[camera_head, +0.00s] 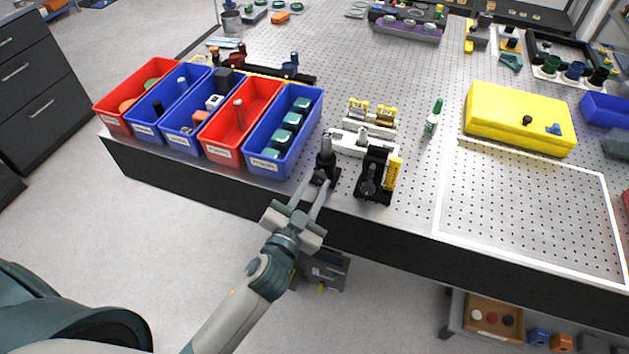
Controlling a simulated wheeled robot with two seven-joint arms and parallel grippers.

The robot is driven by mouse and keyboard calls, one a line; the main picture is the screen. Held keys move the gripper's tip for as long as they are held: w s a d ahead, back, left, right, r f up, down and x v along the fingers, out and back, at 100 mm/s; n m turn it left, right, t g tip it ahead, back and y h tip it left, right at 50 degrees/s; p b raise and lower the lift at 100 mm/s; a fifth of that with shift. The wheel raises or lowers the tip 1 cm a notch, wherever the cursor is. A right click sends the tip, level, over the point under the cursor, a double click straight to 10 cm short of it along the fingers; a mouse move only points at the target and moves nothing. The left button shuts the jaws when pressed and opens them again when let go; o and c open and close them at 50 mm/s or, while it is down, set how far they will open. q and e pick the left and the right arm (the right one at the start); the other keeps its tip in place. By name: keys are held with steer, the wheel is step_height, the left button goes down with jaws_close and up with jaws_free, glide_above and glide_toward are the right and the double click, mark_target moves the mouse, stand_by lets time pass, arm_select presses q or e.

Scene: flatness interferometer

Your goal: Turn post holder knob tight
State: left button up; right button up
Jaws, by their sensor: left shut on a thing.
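A black post holder (327,164) with a grey post standing upright in it is at the front edge of the perforated table. My left gripper (316,187) reaches up from below with both fingers at the foot of this holder. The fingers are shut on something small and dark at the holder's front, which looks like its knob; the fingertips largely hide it. A second black mount (374,178) with a round front part stands just to the right, with a yellow strip beside it. My right gripper does not show.
Red and blue bins, the nearest a blue bin (285,130), stand left of the holder. White and gold parts (368,116) sit behind it. A green-capped bottle (433,118) and yellow case (520,118) are to the right. The white-outlined area (530,215) is clear.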

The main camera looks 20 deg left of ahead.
arm_select(q)
steer(key=m+p, duration=0.2)
steer(key=m, duration=0.3)
steer(key=shift+r, duration=0.15)
steer(key=m+p, duration=0.1)
steer(key=m, duration=0.4)
steer(key=shift+m+y+p, duration=0.3)
steer(key=shift+m+p, duration=0.05)
steer(key=shift+m, duration=0.05)
steer(key=o, duration=1)
steer(key=shift+d, duration=0.1)
steer(key=shift+o, duration=0.2)
